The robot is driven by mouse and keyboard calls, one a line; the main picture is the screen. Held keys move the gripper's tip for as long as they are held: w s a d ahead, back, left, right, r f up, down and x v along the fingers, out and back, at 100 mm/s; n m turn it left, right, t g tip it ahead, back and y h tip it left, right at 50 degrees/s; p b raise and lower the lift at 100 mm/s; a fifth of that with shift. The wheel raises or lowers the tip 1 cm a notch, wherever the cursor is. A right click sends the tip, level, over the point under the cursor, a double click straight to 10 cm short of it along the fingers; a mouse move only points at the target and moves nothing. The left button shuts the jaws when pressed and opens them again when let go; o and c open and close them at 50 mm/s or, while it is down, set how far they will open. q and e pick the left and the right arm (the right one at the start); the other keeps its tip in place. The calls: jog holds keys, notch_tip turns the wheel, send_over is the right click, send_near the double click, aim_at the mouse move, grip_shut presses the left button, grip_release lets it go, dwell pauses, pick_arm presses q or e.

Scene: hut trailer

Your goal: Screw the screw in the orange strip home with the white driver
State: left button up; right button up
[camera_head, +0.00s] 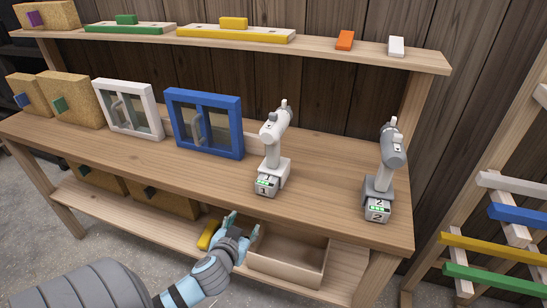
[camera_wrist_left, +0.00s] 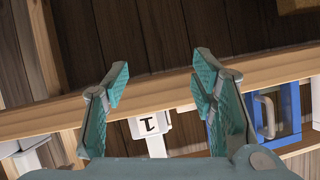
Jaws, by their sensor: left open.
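The white driver (camera_head: 270,150) stands upright on the workbench, its base marked 1 at the front edge. In the left wrist view, a white part marked 1 (camera_wrist_left: 152,126) shows beyond and between my fingers. My left gripper (camera_head: 243,223) is open and empty, in front of the bench and below its front edge, apart from the driver. Its spread fingers show in the left wrist view (camera_wrist_left: 160,80). I see no screw and no clear orange strip; an orange block (camera_head: 345,40) lies on the upper shelf. My right gripper is not in view.
A grey driver (camera_head: 388,165) marked 2 stands to the right. White (camera_head: 130,108) and blue (camera_head: 204,122) framed panels stand left on the bench. A lower shelf holds an open box (camera_head: 288,258). A rack with coloured bars (camera_head: 497,250) stands at right.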

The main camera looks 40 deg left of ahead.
pick_arm(q)
notch_tip(320, 180, up, 7)
jog(key=w+d+t, duration=0.1)
jog(key=t, duration=0.5)
send_near(270, 152)
jog(key=shift+n+h, duration=0.3)
jog(key=x, duration=1.3)
jog(key=shift+s+a+p, duration=0.1)
jog(key=shift+p, duration=0.3)
jog(key=shift+w+f, duration=0.15)
jog(key=shift+w, duration=0.15)
jog(key=shift+s, duration=0.1)
grip_shut()
